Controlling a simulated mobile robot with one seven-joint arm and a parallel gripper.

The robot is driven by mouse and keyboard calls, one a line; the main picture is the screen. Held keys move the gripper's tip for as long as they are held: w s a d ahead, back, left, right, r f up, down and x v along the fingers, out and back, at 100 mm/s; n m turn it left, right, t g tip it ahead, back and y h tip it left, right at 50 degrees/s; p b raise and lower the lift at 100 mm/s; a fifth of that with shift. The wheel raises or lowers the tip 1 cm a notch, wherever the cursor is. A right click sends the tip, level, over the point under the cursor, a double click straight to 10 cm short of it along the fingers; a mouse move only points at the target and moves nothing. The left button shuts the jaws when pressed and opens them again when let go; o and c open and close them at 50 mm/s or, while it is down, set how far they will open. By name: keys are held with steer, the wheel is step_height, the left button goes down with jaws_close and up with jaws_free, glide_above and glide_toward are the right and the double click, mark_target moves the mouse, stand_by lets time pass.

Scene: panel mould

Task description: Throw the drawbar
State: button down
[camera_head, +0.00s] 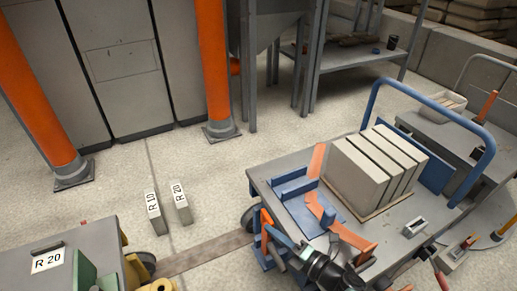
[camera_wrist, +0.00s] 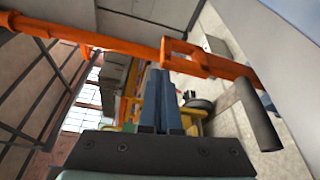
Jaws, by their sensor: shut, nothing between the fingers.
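In the wrist view an orange bar (camera_wrist: 120,38) crosses the top of the picture, with a forked bracket (camera_wrist: 195,60) and a grey round handle (camera_wrist: 255,112) at its right. I cannot tell for certain whether this is the drawbar. My gripper (camera_wrist: 160,75) is shut and empty, its fingertips close below the bar; contact cannot be told. In the head view my gripper (camera_head: 278,238) is at the left front corner of the blue-framed cart (camera_head: 265,178), beside orange parts (camera_head: 266,220). A flat brown bar (camera_head: 205,253) runs between this cart and the R 20 unit.
Grey blocks (camera_head: 362,175) stand on the cart, near a blue hoop rail (camera_head: 430,100). The R 20 unit (camera_head: 45,262) is at lower left. Two small blocks marked R 10 (camera_head: 154,212) and R 20 (camera_head: 181,205) stand on the floor.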

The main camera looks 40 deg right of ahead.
steer(key=shift+s+d+f+b, duration=0.1)
steer(key=shift+s+d+b, duration=0.2)
steer(key=shift+d, duration=0.55)
steer(key=shift+s+d+b, duration=0.15)
steer(key=shift+d+b, duration=0.1)
steer(key=shift+d, duration=0.55)
steer(key=w+a+r+p, duration=0.1)
steer(key=a+p, duration=0.3)
steer(key=s+f+p, duration=0.1)
steer(key=s, duration=0.9)
steer(key=shift+d, duration=0.2)
steer(key=shift+w, duration=0.15)
